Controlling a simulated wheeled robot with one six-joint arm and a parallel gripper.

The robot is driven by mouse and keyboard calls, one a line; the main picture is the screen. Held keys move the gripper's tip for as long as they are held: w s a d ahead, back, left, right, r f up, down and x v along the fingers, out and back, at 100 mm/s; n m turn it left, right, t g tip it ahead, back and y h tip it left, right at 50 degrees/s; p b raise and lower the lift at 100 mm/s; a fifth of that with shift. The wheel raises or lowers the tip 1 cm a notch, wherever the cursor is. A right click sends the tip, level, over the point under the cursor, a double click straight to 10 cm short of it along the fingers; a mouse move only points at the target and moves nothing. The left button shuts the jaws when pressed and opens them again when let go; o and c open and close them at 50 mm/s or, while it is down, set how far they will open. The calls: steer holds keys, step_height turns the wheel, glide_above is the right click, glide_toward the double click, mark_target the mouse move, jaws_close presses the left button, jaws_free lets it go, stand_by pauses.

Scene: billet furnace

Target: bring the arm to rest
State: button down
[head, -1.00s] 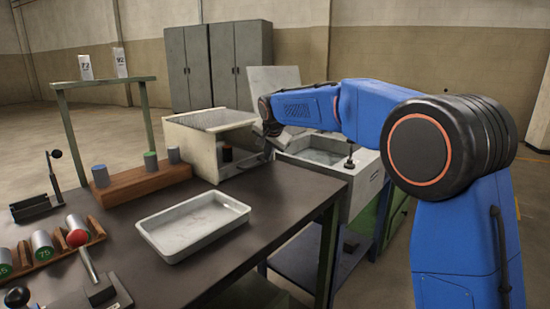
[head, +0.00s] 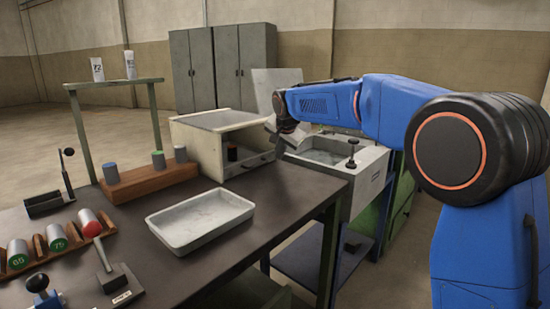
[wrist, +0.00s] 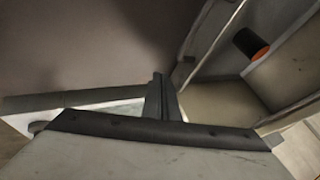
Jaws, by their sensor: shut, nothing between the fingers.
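My arm reaches from the right of the head view over the quench-like basin to the furnace box. My gripper (head: 279,143) hangs at the right side of the box, partly hard to make out. In the wrist view my gripper (wrist: 159,80) is shut and empty. The white furnace box (head: 205,150) stands open at the front on the dark table. A dark cylinder stands inside it; the wrist view shows this dark cylinder (wrist: 246,40) with an orange end, apart from my fingers.
A white tray (head: 171,237) lies on the table (head: 280,208). A wooden block (head: 133,187) holds several cylinders; a rack (head: 38,258) holds more. A basin (head: 368,163) stands right of the box.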

steer(key=v, duration=0.7)
steer(key=s+d+f+n+g+h, duration=0.1)
steer(key=s+d+f+n, duration=0.25)
steer(key=s+d, duration=1.85)
steer(key=s+d+f+n, duration=0.1)
steer(key=s+d+f, duration=0.2)
steer(key=s+f, duration=0.3)
steer(key=s+d+f+n+g, duration=0.1)
steer(key=s+d+f, duration=0.2)
steer(key=s, duration=0.9)
steer(key=s+d+f+n, duration=0.1)
steer(key=s+d+f, duration=0.3)
steer(key=s+f, duration=0.5)
steer(key=shift+s+h, duration=0.3)
steer(key=shift+s, duration=0.25)
